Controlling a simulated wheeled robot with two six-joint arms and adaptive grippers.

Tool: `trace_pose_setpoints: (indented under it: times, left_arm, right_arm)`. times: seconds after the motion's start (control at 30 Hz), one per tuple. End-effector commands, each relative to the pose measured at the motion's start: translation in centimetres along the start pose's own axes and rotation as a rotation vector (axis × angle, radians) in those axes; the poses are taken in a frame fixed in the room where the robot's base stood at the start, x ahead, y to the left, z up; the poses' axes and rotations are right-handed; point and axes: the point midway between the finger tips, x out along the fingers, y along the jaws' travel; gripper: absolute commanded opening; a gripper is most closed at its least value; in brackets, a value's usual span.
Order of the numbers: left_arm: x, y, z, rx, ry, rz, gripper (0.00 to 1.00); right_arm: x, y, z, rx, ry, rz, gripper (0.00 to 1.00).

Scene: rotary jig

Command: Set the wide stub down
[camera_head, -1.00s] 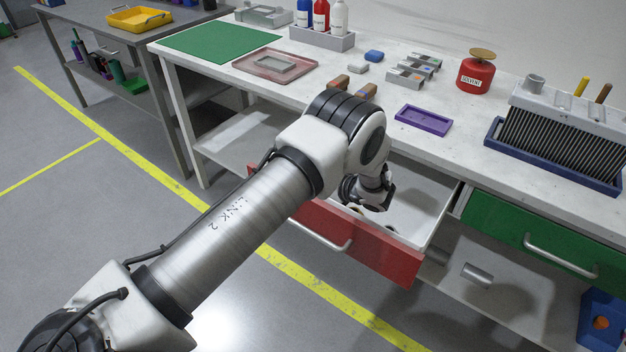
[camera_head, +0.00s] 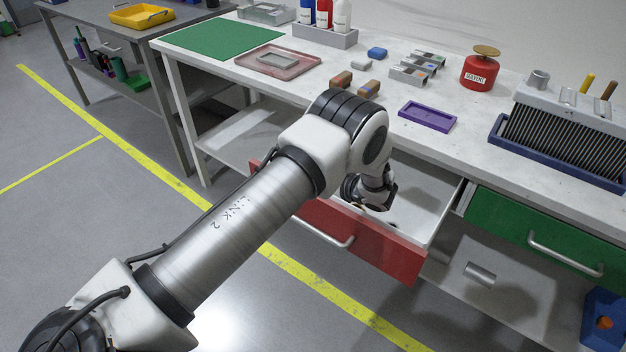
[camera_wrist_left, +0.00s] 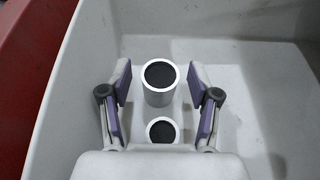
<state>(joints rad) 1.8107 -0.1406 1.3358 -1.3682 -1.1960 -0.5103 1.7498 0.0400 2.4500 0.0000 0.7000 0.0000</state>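Two round metal stubs with dark tops stand upright in the open red-fronted drawer (camera_head: 437,205). In the left wrist view one stub (camera_wrist_left: 159,88) stands between my fingertips, with a gap to the pad on each side. The other stub (camera_wrist_left: 162,131) is nearer the palm and partly hidden by the gripper body. I cannot tell for sure which is the wide one. My left gripper (camera_wrist_left: 159,80) is open, its purple pads spread; in the head view it reaches down into the drawer, its fingers mostly hidden. My right gripper is not in view.
The drawer's side wall (camera_wrist_left: 70,95) is close on the left; floor room lies right of the stubs. The bench top above holds a purple tray (camera_head: 427,116), a red solvent can (camera_head: 479,73) and small blocks. A metal cylinder (camera_head: 480,272) lies on the lower shelf.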

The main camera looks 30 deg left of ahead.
Motion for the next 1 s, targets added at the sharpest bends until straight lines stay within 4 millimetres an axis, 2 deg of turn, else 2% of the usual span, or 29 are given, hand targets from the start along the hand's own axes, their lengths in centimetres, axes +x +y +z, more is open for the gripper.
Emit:
trace_pose_setpoints:
  times: [0.1,0.2,0.23,0.43,0.6,0.9,1.0]
  left_arm:
    - [-0.2,0.0,0.4,0.0,0.0,0.0,0.62]
    - [-0.7,0.0,1.8,-0.001,0.0,0.0,0.62]
    - [-1.1,-0.1,1.5,0.0,0.0,-0.002,0.62]
    - [-5.6,-0.1,1.1,-0.001,-0.001,-0.005,0.62]
    - [-7.8,0.0,1.1,0.0,-0.001,-0.001,0.62]
    - [-8.0,0.0,1.2,0.0,0.0,0.0,0.62]
    - [-8.2,0.0,1.8,0.0,0.0,0.0,0.62]
  right_arm:
    - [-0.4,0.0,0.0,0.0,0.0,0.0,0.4]
    - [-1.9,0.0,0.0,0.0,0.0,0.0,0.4]
    - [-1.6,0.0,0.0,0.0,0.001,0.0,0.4]
    - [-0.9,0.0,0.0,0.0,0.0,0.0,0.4]
    - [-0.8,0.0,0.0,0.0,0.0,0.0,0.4]
    - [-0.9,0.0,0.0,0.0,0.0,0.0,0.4]
    - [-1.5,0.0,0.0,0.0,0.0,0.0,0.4]
